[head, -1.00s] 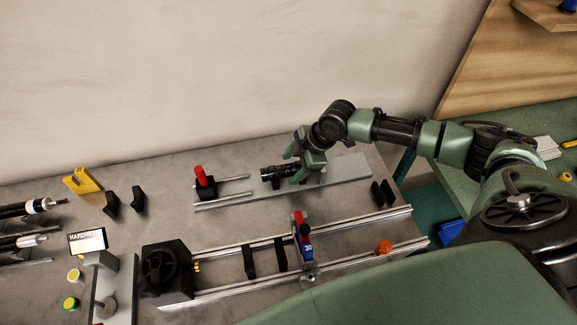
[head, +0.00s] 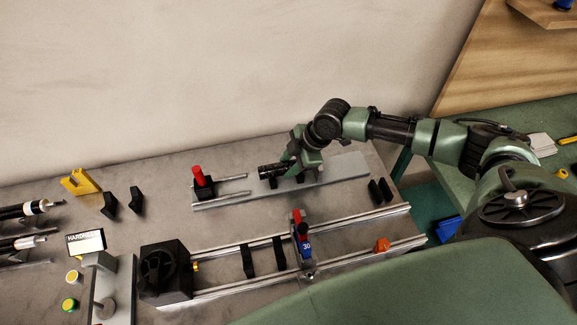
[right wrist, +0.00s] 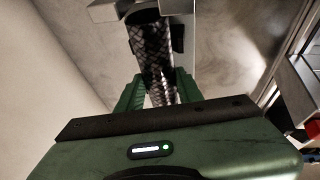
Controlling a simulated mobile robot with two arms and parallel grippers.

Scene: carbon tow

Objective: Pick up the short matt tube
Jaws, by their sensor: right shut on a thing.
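The short matt tube (head: 268,171) is black with a woven pattern and lies roughly level over the grey rail plate at the back of the table. My right gripper (head: 290,168) is shut on it near its right part, coming from above. In the right wrist view the tube (right wrist: 153,55) runs between the two green fingers (right wrist: 158,90), its dark open end facing away. A black holder shows under the tube in the head view; I cannot tell whether they touch. My left gripper is not in view.
The grey rail plate (head: 345,172) lies under my gripper. A red-topped black block (head: 203,184) stands to its left. In front are long rails with a blue and red clamp (head: 303,240) and a black box (head: 165,272). A yellow bracket (head: 80,182) stands far left.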

